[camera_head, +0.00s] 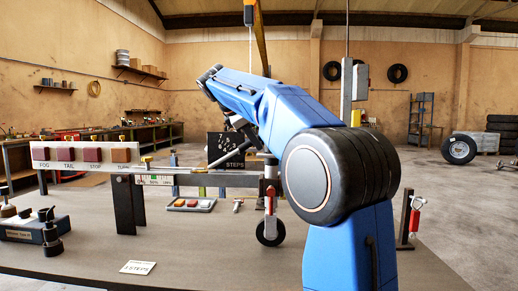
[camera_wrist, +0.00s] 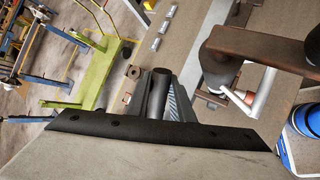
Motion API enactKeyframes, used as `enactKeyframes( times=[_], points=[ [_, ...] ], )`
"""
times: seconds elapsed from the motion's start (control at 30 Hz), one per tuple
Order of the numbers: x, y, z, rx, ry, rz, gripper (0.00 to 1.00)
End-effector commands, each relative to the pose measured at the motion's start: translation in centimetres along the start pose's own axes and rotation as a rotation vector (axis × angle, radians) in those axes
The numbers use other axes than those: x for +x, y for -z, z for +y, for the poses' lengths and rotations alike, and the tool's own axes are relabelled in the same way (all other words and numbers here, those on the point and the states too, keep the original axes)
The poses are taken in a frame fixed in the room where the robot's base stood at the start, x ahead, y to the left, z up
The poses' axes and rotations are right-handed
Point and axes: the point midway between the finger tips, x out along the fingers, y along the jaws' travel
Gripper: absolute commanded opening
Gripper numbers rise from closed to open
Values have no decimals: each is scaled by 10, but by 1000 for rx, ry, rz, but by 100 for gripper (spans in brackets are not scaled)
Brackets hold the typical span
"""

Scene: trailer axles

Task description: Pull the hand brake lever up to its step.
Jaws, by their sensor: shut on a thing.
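The hand brake lever shows in the wrist view as a dark round-ended grip (camera_wrist: 160,78). My gripper (camera_wrist: 161,97) is shut on it, with one finger on each side. The lever's lower part and pivot are hidden there. In the head view my blue arm covers most of the grip area, and I cannot make out the lever's angle. A black board (camera_head: 226,150) with numbers and the word STEPS stands behind the arm. A white card (camera_head: 138,267) on the bench top also carries a number, seemingly 3, and STEPS.
A lamp panel (camera_head: 87,155) marked FOG, TAIL and STOP stands at left on a metal beam. A jockey wheel (camera_head: 271,226) hangs beside my arm. A tray of coloured pieces (camera_head: 191,204) lies behind. The front of the bench top (camera_head: 225,265) is mostly clear.

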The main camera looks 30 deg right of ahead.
Motion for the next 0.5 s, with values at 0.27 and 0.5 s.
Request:
enactKeyframes(
  times=[0.27, 0.5],
  points=[
    [-11, 1, 7, -33, 0, -52, 0],
    [-11, 1, 7, -33, 0, -51, 28]
  ],
)
